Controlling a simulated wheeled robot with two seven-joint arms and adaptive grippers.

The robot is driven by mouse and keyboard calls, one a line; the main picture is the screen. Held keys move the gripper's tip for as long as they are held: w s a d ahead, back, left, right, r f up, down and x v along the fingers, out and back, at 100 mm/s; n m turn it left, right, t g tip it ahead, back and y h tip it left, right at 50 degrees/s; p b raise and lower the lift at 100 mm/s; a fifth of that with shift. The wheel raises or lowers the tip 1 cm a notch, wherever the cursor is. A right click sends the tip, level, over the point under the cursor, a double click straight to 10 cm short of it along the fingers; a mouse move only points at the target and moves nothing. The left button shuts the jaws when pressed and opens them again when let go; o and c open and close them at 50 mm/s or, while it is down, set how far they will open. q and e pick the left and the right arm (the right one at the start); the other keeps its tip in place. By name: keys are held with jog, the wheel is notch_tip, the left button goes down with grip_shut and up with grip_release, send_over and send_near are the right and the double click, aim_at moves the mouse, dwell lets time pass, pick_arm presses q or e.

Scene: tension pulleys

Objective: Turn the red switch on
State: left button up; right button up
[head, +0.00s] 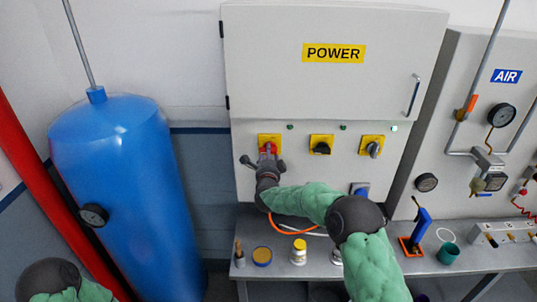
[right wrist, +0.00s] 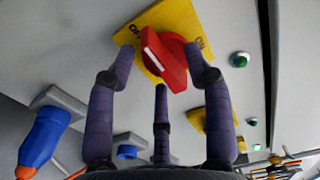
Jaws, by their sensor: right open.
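The red switch (head: 267,148) sits on a yellow plate at the left of the row under the POWER cabinet door. In the right wrist view the red handle (right wrist: 168,62) has a white line whose upper end is near lettering that looks like OFF. Other lettering shows at the plate's right corner. My right gripper (right wrist: 160,62) is open, with two fingers on either side of the handle and a third below it. I cannot tell whether they touch it. In the head view the right gripper (head: 267,167) partly covers the switch. My left gripper is out of view.
Two black switches on yellow plates (head: 321,139) (head: 372,141) are to the right. Small indicator lights (head: 394,128) sit above the row. A blue plug (right wrist: 45,135) is at the wrist view's left. A blue tank (head: 120,180) stands left. A bench (head: 225,235) with small items runs below.

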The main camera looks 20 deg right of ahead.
jog(key=shift+w, duration=0.2)
grip_shut()
jog(key=shift+a+r+m+b, duration=0.15)
jog(key=shift+m+b, duration=4.35)
jog(key=shift+b, duration=2.3)
jog(key=shift+d+r+m+b, duration=0.15)
jog(key=shift+m+b, duration=4.35)
jog(key=shift+b, duration=2.25)
jog(key=shift+a, duration=0.1)
